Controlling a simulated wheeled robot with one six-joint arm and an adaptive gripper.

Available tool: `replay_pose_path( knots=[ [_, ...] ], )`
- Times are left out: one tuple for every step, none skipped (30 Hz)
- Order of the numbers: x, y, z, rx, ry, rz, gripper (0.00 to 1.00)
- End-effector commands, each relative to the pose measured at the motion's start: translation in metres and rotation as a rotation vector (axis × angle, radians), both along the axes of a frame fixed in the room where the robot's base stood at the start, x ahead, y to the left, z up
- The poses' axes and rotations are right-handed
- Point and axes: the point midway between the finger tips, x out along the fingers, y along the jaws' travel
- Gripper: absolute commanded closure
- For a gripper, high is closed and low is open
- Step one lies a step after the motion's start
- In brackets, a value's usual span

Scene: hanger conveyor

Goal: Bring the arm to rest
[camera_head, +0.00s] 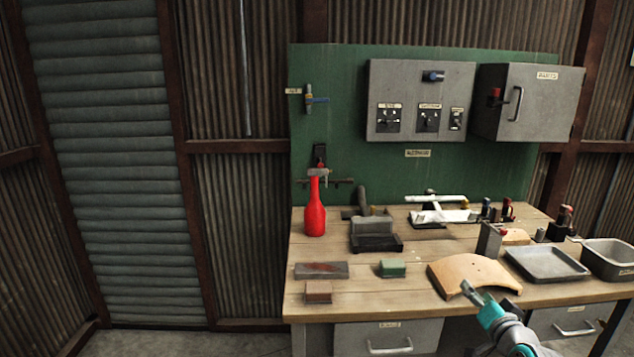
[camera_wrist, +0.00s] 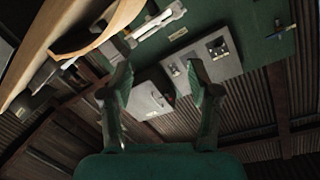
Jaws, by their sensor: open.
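My gripper (camera_head: 478,293) is at the lower right of the head view, in front of the workbench's front edge. It is close to a curved tan wooden piece (camera_head: 462,272) that lies on the bench; from this view I cannot tell the exact gap. In the wrist view my gripper (camera_wrist: 165,85) has its two fingers spread apart with nothing between them. The curved wooden piece (camera_wrist: 75,30) fills the upper left of the wrist view, beside the left finger.
The workbench (camera_head: 350,296) holds a red bottle (camera_head: 315,215), a green block (camera_head: 393,268), a grey tray (camera_head: 546,264) and a deeper bin (camera_head: 610,258). A control box (camera_head: 420,85) and a cabinet (camera_head: 545,105) hang above. Floor at left is free.

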Motion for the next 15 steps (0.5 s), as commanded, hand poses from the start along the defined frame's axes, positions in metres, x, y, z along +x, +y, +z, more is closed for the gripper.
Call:
replay_pose_path(
  knots=[
    [-0.013, 0.010, -0.023, -0.004, 0.011, -0.002, 0.39],
    [-0.020, 0.014, -0.033, -0.009, 0.015, -0.004, 0.39],
    [-0.029, 0.021, -0.047, -0.015, 0.018, -0.007, 0.39],
    [-0.036, 0.026, -0.057, -0.019, 0.021, -0.008, 0.39],
    [-0.044, 0.031, -0.066, -0.024, 0.025, -0.010, 0.39],
    [-0.054, 0.036, -0.079, -0.033, 0.028, -0.013, 0.39],
    [-0.063, 0.041, -0.088, -0.038, 0.033, -0.014, 0.39],
    [-0.071, 0.046, -0.096, -0.045, 0.035, -0.015, 0.39],
    [-0.082, 0.052, -0.108, -0.052, 0.041, -0.016, 0.39],
    [-0.091, 0.057, -0.115, -0.058, 0.043, -0.017, 0.39],
    [-0.100, 0.061, -0.123, -0.065, 0.046, -0.018, 0.39],
    [-0.112, 0.067, -0.133, -0.074, 0.052, -0.020, 0.39],
    [-0.121, 0.072, -0.140, -0.081, 0.053, -0.020, 0.39],
    [-0.130, 0.076, -0.146, -0.088, 0.057, -0.020, 0.39],
    [-0.143, 0.082, -0.155, -0.097, 0.061, -0.020, 0.39]
  ],
)
